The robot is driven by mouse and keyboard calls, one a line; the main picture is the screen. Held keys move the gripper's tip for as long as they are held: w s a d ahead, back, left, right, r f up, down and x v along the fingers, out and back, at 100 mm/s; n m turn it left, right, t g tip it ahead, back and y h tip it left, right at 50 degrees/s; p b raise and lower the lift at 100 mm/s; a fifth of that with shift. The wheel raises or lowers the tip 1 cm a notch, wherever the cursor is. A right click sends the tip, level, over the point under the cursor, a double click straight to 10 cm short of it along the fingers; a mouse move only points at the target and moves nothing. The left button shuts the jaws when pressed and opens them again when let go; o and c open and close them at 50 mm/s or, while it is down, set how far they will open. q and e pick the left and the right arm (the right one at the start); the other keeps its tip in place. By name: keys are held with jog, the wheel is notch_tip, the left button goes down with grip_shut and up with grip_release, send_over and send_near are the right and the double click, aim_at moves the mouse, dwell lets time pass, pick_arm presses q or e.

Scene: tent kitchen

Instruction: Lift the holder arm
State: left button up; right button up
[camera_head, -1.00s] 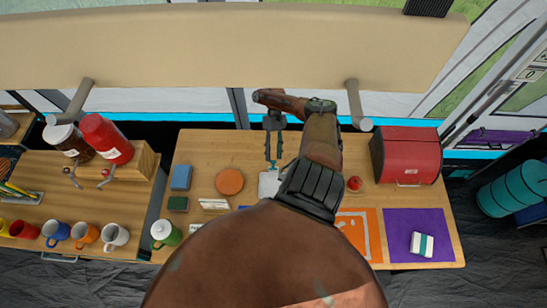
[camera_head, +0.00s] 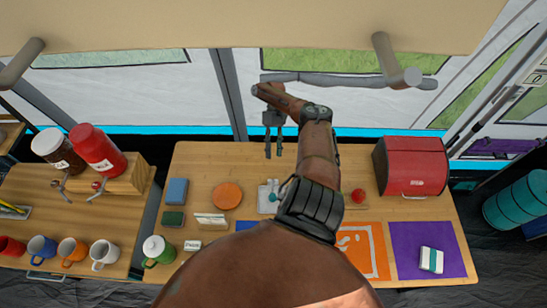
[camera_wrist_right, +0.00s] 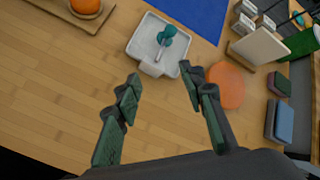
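I cannot tell for sure which part is the holder arm. A grey horizontal bar (camera_head: 335,80) shows under the beige overhead panel, near a thick grey peg (camera_head: 395,60) at the right. Another peg (camera_head: 22,62) sticks out at the left. My right gripper (camera_head: 273,148) hangs in front of the bar's left end, pointing down over the table. In the right wrist view its two fingers (camera_wrist_right: 160,85) are apart with nothing between them. Beyond them, a white square dish (camera_wrist_right: 142,45) holds a teal-ended piece (camera_wrist_right: 168,38). My left gripper is out of view.
The wooden table (camera_head: 205,155) carries a red box (camera_head: 411,165), an orange disc (camera_head: 228,196), blue and green blocks, and purple (camera_head: 435,275) and orange mats. Mugs, red and dark bottles stand on the left counter. The beige panel (camera_head: 250,25) spans the top, close above my right arm.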

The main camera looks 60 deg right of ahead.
jog(key=shift+w+d+r+b, duration=0.2)
jog(key=shift+d+b, duration=0.2)
jog(key=shift+d, duration=0.05)
dwell(0.3)
notch_tip(320, 180, up, 10)
dwell(0.6)
dwell(0.5)
